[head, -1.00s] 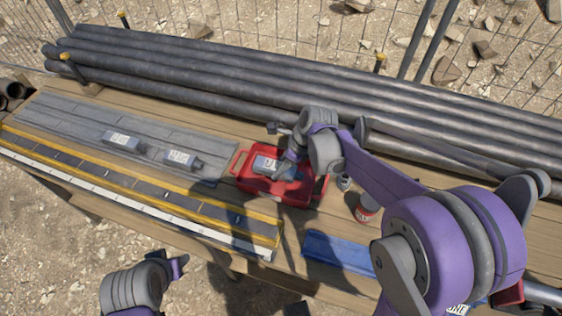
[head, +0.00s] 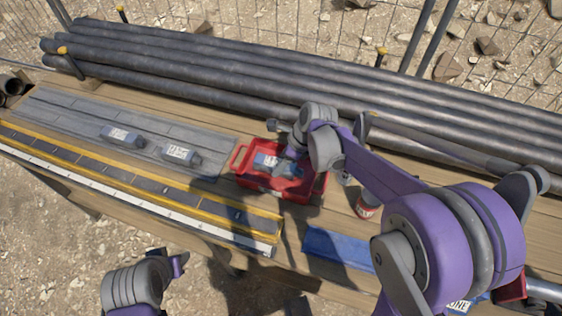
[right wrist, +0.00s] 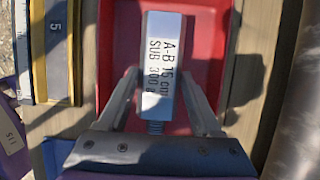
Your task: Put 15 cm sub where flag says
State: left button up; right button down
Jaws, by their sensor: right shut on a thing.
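The 15 cm sub (right wrist: 161,50) is a short block with a white label reading "A-B 15 cm SUB 300 g". It is over the red tray (right wrist: 205,68), inside its outline; I cannot tell whether it touches the bottom. My right gripper (right wrist: 160,85) is shut on it, one finger on each side. In the head view the red tray (head: 240,178) is mid-bench, with my right gripper (head: 284,160) over it. My left gripper (head: 178,264) is at the bottom left, off the bench; its fingers are unclear. I make out no flag.
Two labelled grey blocks (head: 122,136) (head: 180,154) lie on the grey slatted mat (head: 60,115). A yellow-edged numbered strip (head: 150,185) runs along the front. A blue tray (head: 335,247) and red can (head: 367,206) are to the right; long pipes (head: 250,85) line the back.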

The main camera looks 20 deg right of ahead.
jog(key=shift+f+b, duration=0.3)
grip_release()
dwell(0.3)
jog(key=shift+r+p, duration=2)
jog(key=shift+r, duration=1.6)
jog(key=shift+f, duration=0.1)
